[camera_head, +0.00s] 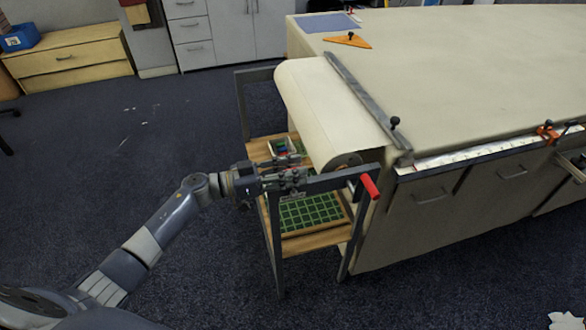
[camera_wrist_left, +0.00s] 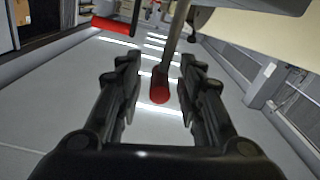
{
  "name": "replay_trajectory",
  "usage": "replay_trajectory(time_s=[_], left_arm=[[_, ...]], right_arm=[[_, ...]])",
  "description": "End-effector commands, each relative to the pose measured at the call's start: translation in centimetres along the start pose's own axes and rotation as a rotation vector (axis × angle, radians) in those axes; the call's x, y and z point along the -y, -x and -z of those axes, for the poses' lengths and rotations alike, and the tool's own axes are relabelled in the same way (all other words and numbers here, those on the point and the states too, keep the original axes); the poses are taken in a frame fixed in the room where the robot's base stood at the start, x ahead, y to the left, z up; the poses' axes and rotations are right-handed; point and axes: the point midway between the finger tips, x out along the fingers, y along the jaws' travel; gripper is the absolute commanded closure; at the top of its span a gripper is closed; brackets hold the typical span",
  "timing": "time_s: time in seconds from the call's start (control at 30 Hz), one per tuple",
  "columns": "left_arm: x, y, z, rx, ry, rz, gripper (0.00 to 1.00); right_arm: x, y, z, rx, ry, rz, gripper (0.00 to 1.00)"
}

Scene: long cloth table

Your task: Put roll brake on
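A cream cloth roll (camera_head: 318,110) lies on a grey metal stand (camera_head: 325,184) at the table's near left end. A red handle (camera_head: 370,186) sticks out at the stand's front right corner. My left gripper (camera_head: 300,172) is at the stand's front left corner. In the left wrist view the left gripper (camera_wrist_left: 160,62) is open around a thin grey lever with a red tip (camera_wrist_left: 160,93). The tip is between the fingers, with gaps visible on both sides. Another red handle (camera_wrist_left: 115,25) shows farther off. The lever is not clear in the head view. My right gripper is out of view.
The stand's wooden shelves (camera_head: 318,240) hold a green gridded board (camera_head: 308,213). The cloth-covered table (camera_head: 470,75) stands right of the roll, with a metal bar (camera_head: 362,97) and a ruler strip (camera_head: 475,154). Dark floor left of the stand is mostly clear.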

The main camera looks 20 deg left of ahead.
Motion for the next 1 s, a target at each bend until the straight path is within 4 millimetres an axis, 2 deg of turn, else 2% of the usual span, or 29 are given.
replay_trajectory(time_s=[0.23, 0.27, 0.4, 1.0], left_arm=[[-0.01, -0.09, -0.06, 0.001, 0.000, 0.000, 0.65], [-0.01, -0.09, -0.06, 0.001, 0.000, 0.000, 0.70], [-0.01, -0.07, -0.06, 0.001, 0.000, 0.000, 1.00], [-0.40, -0.08, -0.19, 0.001, -0.025, -0.002, 1.00]], right_arm=[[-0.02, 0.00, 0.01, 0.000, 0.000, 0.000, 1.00], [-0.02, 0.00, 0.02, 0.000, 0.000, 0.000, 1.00], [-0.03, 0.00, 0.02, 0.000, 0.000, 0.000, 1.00], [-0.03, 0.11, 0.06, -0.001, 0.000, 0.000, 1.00]])
